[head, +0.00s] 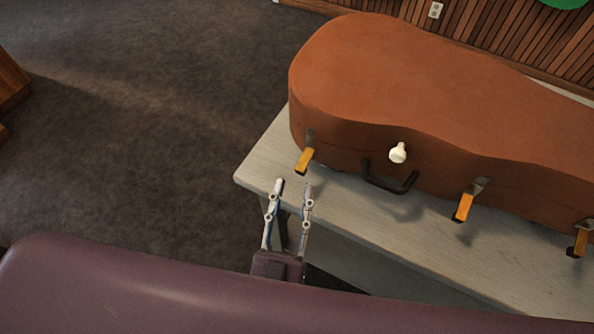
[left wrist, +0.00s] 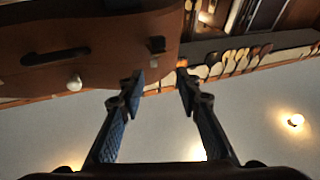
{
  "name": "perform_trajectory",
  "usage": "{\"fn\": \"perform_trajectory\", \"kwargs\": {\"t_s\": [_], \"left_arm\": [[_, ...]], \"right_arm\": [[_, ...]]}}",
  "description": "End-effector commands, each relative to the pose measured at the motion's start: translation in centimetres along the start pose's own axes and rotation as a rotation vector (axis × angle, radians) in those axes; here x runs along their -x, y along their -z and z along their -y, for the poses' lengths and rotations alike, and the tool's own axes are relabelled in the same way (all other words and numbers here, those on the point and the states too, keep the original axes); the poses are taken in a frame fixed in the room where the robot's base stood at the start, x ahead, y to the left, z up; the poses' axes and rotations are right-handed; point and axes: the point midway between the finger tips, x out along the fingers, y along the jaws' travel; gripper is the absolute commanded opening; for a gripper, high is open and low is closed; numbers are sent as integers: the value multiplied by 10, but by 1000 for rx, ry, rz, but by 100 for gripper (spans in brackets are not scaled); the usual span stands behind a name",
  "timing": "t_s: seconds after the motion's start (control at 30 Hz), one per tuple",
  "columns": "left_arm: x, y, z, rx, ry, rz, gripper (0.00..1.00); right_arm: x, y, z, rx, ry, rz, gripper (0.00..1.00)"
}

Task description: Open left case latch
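A brown instrument case (head: 420,90) lies on a pale bench. Its left latch (head: 305,159), an orange tab on a grey plate, sticks out from the front side near the rounded end. My left gripper (head: 293,186) is open and empty, its fingers pointing toward this latch from in front and just below it in the picture. A gap shows between fingertips and latch. In the left wrist view the case (left wrist: 110,35) fills the upper left, with a small dark fitting (left wrist: 157,45) beyond the open left gripper (left wrist: 160,82); I cannot tell if this is the latch. My right gripper is not in view.
A middle latch (head: 465,203) and a right latch (head: 581,239) sit along the same side. A black handle (head: 390,182) and a white knob (head: 398,153) lie between the left and middle latches. The bench top (head: 265,160) is bare in front.

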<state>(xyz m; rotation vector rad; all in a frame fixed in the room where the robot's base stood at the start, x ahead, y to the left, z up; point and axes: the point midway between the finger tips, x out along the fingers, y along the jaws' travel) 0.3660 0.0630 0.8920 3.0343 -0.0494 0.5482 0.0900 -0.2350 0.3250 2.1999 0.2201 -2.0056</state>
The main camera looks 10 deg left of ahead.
Motion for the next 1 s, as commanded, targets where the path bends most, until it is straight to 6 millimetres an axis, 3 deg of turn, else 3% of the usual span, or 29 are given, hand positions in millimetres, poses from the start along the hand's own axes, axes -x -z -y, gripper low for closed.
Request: {"fn": "perform_trajectory", "kwargs": {"t_s": [0.2, 0.4, 1.0], "left_arm": [[44, 0, 0, 0, -1, 2, 31], [63, 0, 1, 1, 1, -1, 31], [64, 0, 1, 1, 1, -2, 31]], "right_arm": [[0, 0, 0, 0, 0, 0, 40], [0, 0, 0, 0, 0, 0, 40], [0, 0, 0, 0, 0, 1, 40]]}}
